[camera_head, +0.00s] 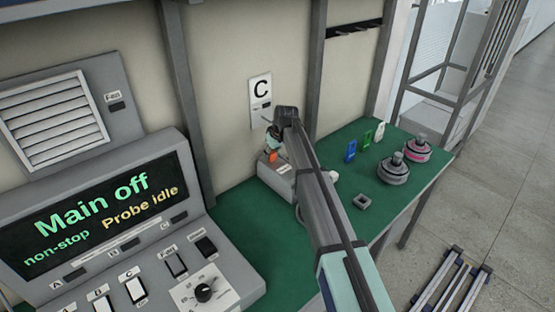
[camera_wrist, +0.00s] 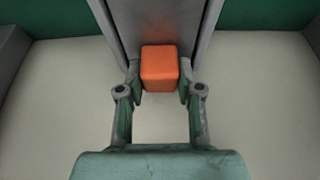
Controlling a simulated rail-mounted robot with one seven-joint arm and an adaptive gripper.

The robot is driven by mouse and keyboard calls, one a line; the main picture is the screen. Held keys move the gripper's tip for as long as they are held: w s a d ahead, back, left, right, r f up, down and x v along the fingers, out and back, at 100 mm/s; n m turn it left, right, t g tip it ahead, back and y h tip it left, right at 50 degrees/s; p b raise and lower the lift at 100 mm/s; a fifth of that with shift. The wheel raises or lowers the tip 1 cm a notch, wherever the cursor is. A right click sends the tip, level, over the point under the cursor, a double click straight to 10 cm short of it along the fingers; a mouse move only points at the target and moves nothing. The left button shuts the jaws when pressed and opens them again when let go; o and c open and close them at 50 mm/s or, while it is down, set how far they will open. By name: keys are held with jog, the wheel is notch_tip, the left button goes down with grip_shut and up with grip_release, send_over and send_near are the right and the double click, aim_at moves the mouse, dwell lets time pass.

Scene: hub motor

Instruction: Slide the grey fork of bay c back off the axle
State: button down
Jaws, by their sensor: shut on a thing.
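Bay c is marked by a white sign with a C (camera_head: 261,89) on the back wall. Below it a grey housing (camera_head: 284,180) stands on the green bench top, partly hidden by my arm. An orange block (camera_wrist: 160,68) is between my fingertips in the wrist view; it also shows low at the bay in the head view (camera_head: 273,156). My gripper (camera_wrist: 160,82) is shut on this orange block. A grey channel-like part (camera_wrist: 150,20) runs up behind the block. I cannot tell which grey part is the fork, and no axle is clearly visible.
A console (camera_head: 95,215) at the left reads "Main off", "non-stop" and "Probe Idle". To the right on the bench (camera_head: 330,225) are a dark hub motor (camera_head: 393,170), a pink-banded one (camera_head: 418,149), a square grey ring (camera_head: 362,201), and blue, green and white tags.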

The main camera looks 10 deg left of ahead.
jog(key=shift+w+a+r, duration=0.1)
jog(key=shift+w+a, duration=0.1)
jog(key=c, duration=0.8)
grip_release()
jog(key=shift+a, duration=0.1)
jog(key=shift+o, duration=0.2)
